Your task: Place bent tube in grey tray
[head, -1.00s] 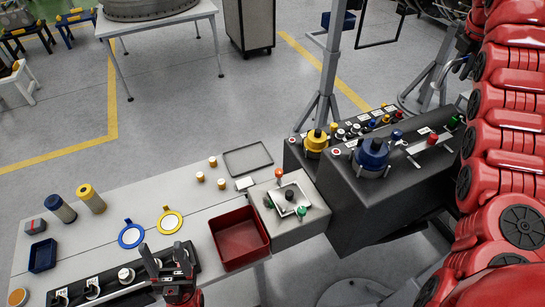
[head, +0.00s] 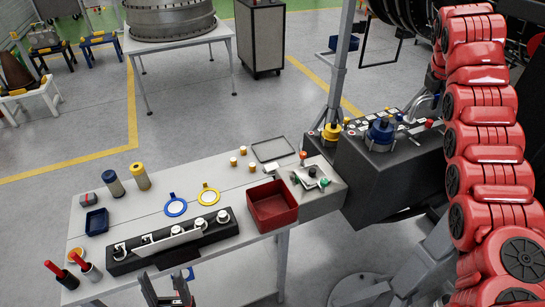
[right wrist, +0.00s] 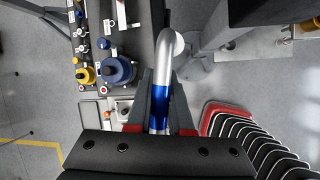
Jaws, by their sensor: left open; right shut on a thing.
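The bent tube (right wrist: 162,70) is silver with a blue band and curves over at its far end. My right gripper (right wrist: 161,100) is shut on it around the blue band in the right wrist view. The tube's silver curve (head: 424,101) also shows in the head view, above the dark console at the right. The grey tray (head: 272,149) is a shallow dark-rimmed rectangle at the back right of the white table, and looks empty. It lies well to the left of the tube. My left gripper (head: 168,291) is open and empty at the table's front edge.
A red bin (head: 272,206) stands in front of the grey tray, beside a control box (head: 312,178). Small yellow-topped cylinders (head: 242,151) stand left of the tray. The dark console (head: 385,160) with blue and yellow knobs lies between tray and tube. A black fixture (head: 172,242) fills the table's front.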

